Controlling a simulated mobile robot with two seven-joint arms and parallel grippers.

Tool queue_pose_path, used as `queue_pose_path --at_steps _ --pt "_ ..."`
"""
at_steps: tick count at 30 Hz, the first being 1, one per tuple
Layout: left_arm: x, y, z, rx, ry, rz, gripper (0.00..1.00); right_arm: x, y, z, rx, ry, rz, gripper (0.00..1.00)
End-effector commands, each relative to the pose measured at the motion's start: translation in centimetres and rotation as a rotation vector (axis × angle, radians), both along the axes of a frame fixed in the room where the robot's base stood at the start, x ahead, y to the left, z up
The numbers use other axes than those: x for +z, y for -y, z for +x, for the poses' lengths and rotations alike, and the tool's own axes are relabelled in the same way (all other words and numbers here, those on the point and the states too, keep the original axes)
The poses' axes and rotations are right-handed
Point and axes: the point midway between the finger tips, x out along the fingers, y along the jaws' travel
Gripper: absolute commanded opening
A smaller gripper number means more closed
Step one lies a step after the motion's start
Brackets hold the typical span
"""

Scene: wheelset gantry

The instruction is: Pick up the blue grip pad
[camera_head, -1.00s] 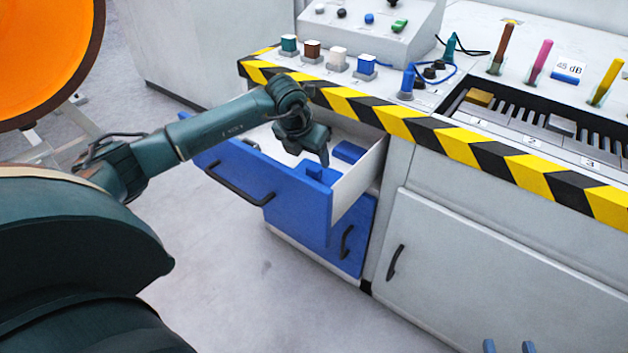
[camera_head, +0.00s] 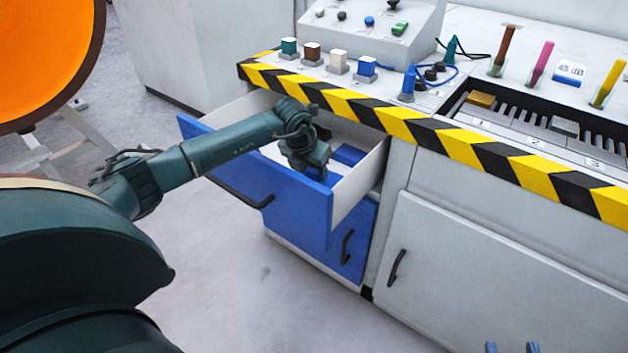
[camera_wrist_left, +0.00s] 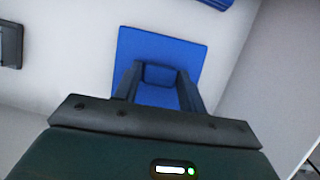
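The blue grip pad (camera_wrist_left: 160,74), a flat square plate with a raised block in its middle, lies on the light drawer floor in the left wrist view. My left gripper (camera_head: 316,176) is down inside the open drawer, over this pad and hiding most of it in the head view. In the left wrist view its two dark fingers (camera_wrist_left: 159,78) stand apart, one on each side of the raised block. I see no clear sign of squeezing. My right gripper (camera_head: 510,347) shows only as two separated fingertips at the bottom edge of the head view.
The open drawer (camera_head: 250,185) has a blue front. Another blue piece (camera_head: 348,154) lies in it, near its right wall. A black and yellow striped bench edge (camera_head: 430,130) runs above. A dark object (camera_wrist_left: 10,45) is at the left of the wrist view.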

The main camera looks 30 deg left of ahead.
Motion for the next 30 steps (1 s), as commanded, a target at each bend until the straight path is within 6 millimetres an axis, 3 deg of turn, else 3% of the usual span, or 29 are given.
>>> queue_pose_path --at_steps 11,19,30 --pt "0.0 0.0 0.0 0.000 0.000 0.000 0.10 0.0 0.0 0.0 -0.001 0.000 0.000 0.36" --pt "0.5 0.0 0.0 0.000 0.002 0.000 0.10 0.1 0.0 0.0 -0.002 -0.003 0.000 0.36" --pt "7.4 0.0 0.1 0.000 0.004 0.000 0.10 0.2 0.7 0.1 -0.035 -0.135 -0.009 0.36"
